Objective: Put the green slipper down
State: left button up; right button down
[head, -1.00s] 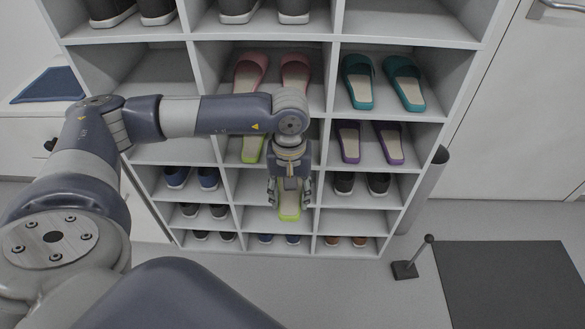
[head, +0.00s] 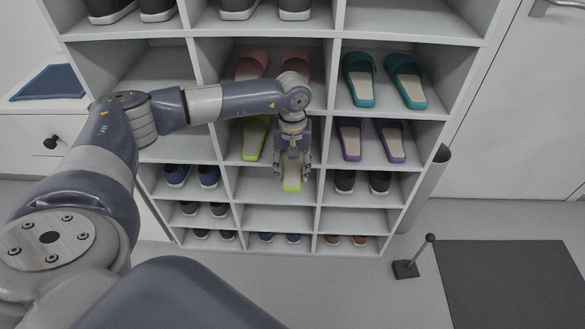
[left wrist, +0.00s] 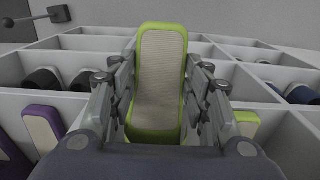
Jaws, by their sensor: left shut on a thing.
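The green slipper (head: 292,184) has a lime-green rim and a pale insole. My left gripper (head: 292,172) is shut on it, in front of the middle column of the shoe rack. In the left wrist view the slipper (left wrist: 160,85) stands between the two fingers. A second green slipper (head: 254,140) lies in the middle cubby just left of my gripper. The space to its right in that cubby is partly hidden by my gripper. Whether the held slipper touches any shelf I cannot tell. My right gripper is not seen.
The shoe rack (head: 330,115) holds purple slippers (head: 392,143) in the cubby to the right, teal slippers (head: 406,82) above those and pink slippers (head: 250,66) above the green one. Dark shoes (head: 378,182) stand lower right. A shoehorn-like stand (head: 405,268) is on the floor.

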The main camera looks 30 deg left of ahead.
pick_arm(q)
jog(key=o, duration=1)
jog(key=shift+o, duration=0.5)
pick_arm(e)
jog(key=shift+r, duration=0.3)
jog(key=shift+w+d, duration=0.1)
